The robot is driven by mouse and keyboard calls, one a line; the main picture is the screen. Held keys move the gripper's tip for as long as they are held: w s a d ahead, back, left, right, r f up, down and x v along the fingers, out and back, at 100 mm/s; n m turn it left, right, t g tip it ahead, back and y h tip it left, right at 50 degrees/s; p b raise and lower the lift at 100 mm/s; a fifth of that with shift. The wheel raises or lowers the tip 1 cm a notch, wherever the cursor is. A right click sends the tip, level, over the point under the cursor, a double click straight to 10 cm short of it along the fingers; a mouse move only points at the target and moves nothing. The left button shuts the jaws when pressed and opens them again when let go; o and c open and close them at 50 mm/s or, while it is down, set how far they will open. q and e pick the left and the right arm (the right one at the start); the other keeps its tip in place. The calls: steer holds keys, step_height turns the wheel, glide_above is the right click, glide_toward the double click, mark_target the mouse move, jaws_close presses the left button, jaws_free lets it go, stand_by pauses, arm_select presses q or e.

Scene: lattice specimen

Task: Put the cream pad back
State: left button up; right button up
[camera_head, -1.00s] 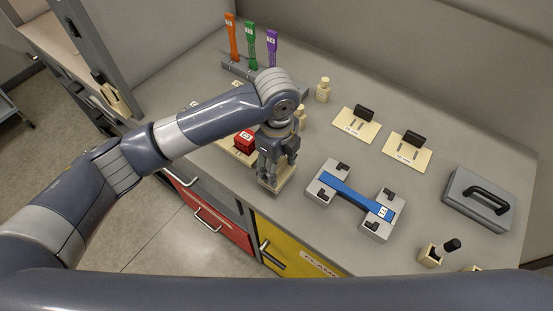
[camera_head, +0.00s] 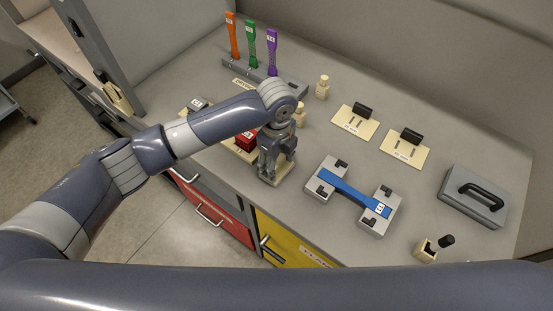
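My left gripper (camera_head: 272,172) points down at the front edge of the worktop, left of the middle. A cream piece (camera_head: 284,179), which may be the pad, shows low beside and behind its fingers. The fingers hide much of this piece, and I cannot tell whether they grip it or only stand around it. Two flat cream plates (camera_head: 342,122) (camera_head: 397,152), each with a black block on it, lie farther back on the worktop. My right gripper is not in view.
A blue specimen (camera_head: 345,189) bridges two grey blocks right of the gripper. A red block (camera_head: 245,141) stands close on its left. Orange, green and purple specimens (camera_head: 272,52) stand in a rack behind. A grey handled case (camera_head: 460,204) sits at right.

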arm_select(q)
steer(key=shift+o, duration=0.8)
steer(key=shift+r, duration=0.15)
step_height(320, 180, up, 12)
steer(key=b, duration=0.3)
steer(key=shift+s, duration=0.1)
